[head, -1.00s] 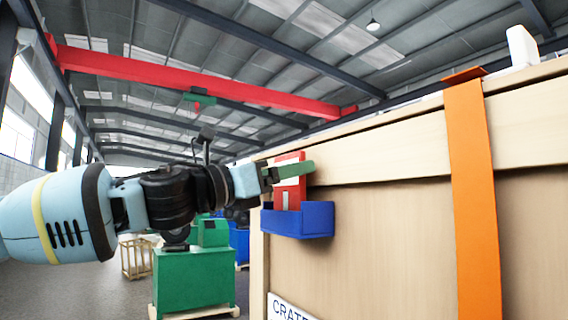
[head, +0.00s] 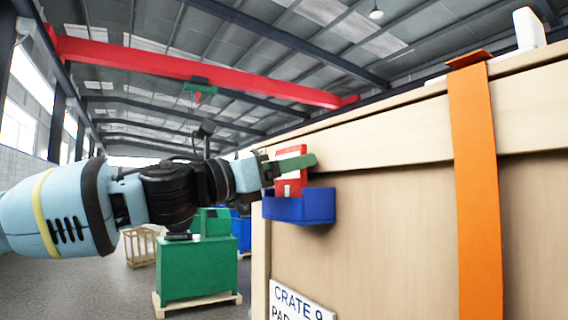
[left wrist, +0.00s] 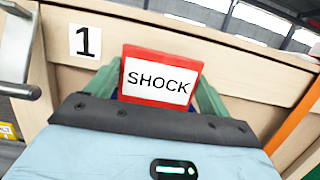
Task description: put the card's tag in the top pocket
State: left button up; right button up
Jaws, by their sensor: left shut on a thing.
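My left gripper (head: 297,162) is shut on a red tag (head: 289,180) with a white face. In the left wrist view the tag (left wrist: 160,80) reads SHOCK and sits between the green fingers. The tag is roughly upright, directly above a blue open-topped pocket (head: 300,208) on the crate's side. Its lower edge is at the pocket's rim, and I cannot tell how far it is inside. A white card (head: 300,302) on the crate, partly cut off, begins CRATE 9. My right gripper is not in view.
The wooden crate (head: 400,230) fills the right side, with an orange strap (head: 475,190) down it. A plate marked 1 (left wrist: 86,41) is on the crate in the left wrist view. A green cabinet (head: 196,268) stands on the floor behind my arm.

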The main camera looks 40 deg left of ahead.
pick_arm(q)
jog(key=o, duration=1.1)
jog(key=shift+s, duration=0.1)
jog(key=p+v, duration=0.1)
jog(key=v, duration=0.6)
jog(key=shift+s+a+f+p, duration=0.1)
jog(key=shift+s+f+p, duration=0.05)
jog(key=shift+s+p, duration=0.25)
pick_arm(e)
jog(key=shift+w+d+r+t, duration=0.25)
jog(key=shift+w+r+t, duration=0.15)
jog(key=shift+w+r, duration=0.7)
pick_arm(q)
jog(key=shift+w, duration=0.1)
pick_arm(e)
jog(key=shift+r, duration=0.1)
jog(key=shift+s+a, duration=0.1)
